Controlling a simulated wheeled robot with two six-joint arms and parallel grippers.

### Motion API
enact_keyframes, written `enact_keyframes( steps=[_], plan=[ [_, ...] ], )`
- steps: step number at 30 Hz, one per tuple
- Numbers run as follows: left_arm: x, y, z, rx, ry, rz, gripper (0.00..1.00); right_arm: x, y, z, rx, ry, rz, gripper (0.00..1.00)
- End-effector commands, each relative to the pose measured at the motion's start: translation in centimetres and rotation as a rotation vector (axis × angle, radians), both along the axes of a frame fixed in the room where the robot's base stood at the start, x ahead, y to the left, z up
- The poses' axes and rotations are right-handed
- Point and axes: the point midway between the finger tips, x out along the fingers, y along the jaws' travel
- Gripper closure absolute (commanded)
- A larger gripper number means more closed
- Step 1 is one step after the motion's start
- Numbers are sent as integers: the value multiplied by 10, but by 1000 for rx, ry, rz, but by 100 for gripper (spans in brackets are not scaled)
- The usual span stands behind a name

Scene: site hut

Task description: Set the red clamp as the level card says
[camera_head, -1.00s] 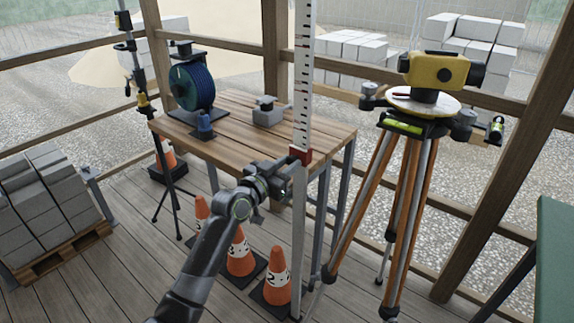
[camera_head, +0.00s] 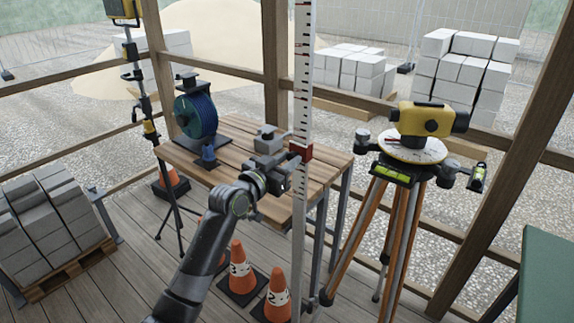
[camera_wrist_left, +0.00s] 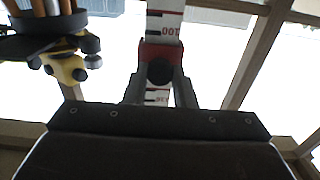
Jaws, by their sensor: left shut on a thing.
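The red clamp (camera_head: 302,151) sits around the upright white measuring staff (camera_head: 303,70). My left gripper (camera_head: 285,172) reaches it from the left and is shut on it. In the left wrist view, the two fingers lie on either side of the clamp's dark round knob (camera_wrist_left: 160,72), with the red body behind it. Staff numbers show above and below the clamp; the upper one looks like 100 and the lower is partly hidden. I cannot make out a level card. My right gripper is not in view.
A wooden table (camera_head: 240,128) with a blue reel (camera_head: 196,115) stands behind the staff. A yellow level (camera_head: 425,118) on a tripod stands to the right. Orange cones (camera_head: 279,292) stand on the floor below. Grey blocks (camera_head: 60,215) are at left, a green surface (camera_head: 548,275) at right.

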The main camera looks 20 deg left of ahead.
Motion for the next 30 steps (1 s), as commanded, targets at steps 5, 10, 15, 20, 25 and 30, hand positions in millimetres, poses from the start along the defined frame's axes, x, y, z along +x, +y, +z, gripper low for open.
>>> enact_keyframes(
  steps=[5,10,15,20,25,30],
  plan=[
    [0,0,16,0,-3,0,100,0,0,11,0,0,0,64],
    [0,0,17,0,-2,0,100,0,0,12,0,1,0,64],
    [0,0,16,0,-3,0,100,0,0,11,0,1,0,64],
    [0,0,16,0,-3,0,66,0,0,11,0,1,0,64],
    [0,0,16,0,-2,0,54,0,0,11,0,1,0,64],
    [0,0,16,0,-1,0,54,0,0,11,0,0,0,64]
  ],
)
